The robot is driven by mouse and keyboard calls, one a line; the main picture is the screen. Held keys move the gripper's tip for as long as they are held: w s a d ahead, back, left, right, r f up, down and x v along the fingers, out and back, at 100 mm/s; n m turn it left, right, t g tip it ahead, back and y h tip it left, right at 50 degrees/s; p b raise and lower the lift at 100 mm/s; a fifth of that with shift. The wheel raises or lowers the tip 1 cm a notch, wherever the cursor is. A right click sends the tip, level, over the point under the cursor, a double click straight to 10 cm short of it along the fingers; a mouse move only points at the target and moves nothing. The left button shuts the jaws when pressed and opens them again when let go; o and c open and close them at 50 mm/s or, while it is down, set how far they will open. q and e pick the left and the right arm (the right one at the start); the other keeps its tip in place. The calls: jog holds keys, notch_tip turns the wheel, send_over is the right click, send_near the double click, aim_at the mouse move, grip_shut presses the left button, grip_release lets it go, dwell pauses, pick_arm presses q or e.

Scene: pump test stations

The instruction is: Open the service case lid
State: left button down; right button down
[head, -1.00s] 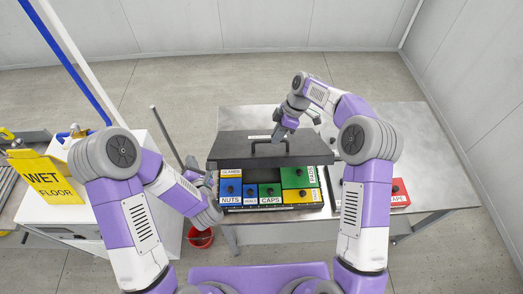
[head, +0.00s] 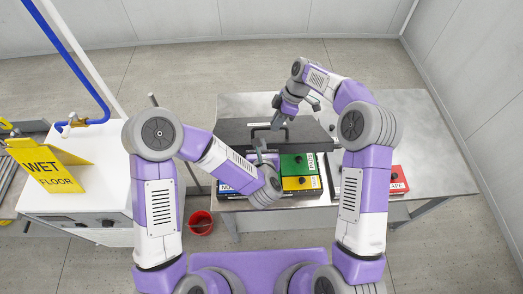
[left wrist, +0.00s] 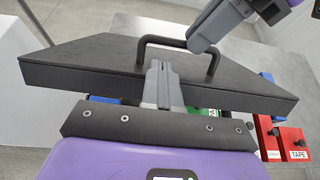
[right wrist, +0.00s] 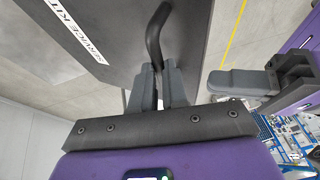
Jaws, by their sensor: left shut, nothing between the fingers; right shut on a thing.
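The dark grey service case lid (head: 235,132) is partly raised, tilted over the back of the case. It fills the upper left wrist view (left wrist: 100,60). My right gripper (head: 281,117) is shut on the lid's black bar handle (right wrist: 156,35), as the right wrist view shows. The lid's "SERVICE KIT" label (right wrist: 68,27) shows there too. My left gripper (left wrist: 160,68) is shut and empty, in front of the lid's near edge; I cannot tell whether it touches. The left arm hides part of the open case, where green (head: 297,162) and yellow (head: 301,184) boxes show.
The case stands on a metal table (head: 425,135) with free room at the right. Red boxes (head: 398,180) stand right of the case. A white cabinet (head: 100,165) with a yellow wet floor sign (head: 48,170) is at the left. A red bucket (head: 200,222) stands below.

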aim_at(260, 128)
pick_arm(q)
jog(key=shift+x, duration=2.35)
pick_arm(e)
jog(key=shift+w+d+f, duration=0.1)
jog(key=shift+w+f, duration=0.05)
jog(key=shift+f, duration=0.1)
pick_arm(q)
jog(key=shift+w+r, duration=0.7)
jog(key=shift+w, duration=0.05)
jog(key=shift+w+a+f, duration=0.1)
jog(key=shift+w, duration=0.05)
pick_arm(e)
jog(key=c, duration=1.2)
grip_release()
jog(key=shift+o, duration=0.3)
jog(key=shift+r, duration=0.1)
